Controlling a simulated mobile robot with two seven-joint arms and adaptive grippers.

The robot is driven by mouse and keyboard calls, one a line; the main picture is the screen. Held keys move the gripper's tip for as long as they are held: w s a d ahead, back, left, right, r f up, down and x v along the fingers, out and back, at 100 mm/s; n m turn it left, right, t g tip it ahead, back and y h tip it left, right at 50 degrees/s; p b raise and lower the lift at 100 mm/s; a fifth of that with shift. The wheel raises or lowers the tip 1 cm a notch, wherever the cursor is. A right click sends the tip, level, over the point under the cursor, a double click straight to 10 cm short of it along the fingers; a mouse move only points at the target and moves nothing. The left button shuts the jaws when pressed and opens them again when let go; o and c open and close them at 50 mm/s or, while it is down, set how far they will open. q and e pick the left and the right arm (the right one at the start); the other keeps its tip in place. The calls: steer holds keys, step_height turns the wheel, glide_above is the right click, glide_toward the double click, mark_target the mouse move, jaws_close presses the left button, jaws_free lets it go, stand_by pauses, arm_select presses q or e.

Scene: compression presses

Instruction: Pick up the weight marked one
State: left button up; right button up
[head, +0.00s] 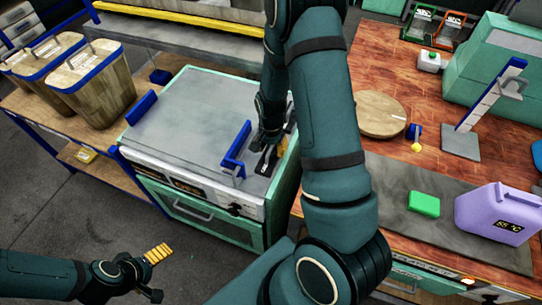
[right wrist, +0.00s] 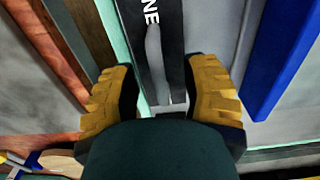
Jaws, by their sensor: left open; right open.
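The weight marked one (right wrist: 172,32) is a dark bar with white letters "NE" visible in the right wrist view; the rest of its marking is out of frame. In the head view a small dark piece (head: 265,160), which seems to be this weight, lies at the right edge of the grey-topped press. My right gripper (right wrist: 160,85) is open, with one yellow-padded finger on each side of the weight's near end; contact is not visible. In the head view the right gripper (head: 279,146) is partly hidden by my arm. My left gripper (head: 155,272) is open and empty, low at the left.
The green press (head: 185,110) has a blue handle (head: 237,150) close to the right gripper, also in the right wrist view (right wrist: 285,60). The wooden bench at right holds a round board (head: 380,113), a green block (head: 424,204) and a purple jug (head: 498,214). Bins (head: 92,80) stand at left.

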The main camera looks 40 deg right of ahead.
steer(key=shift+f, duration=0.15)
jaws_close()
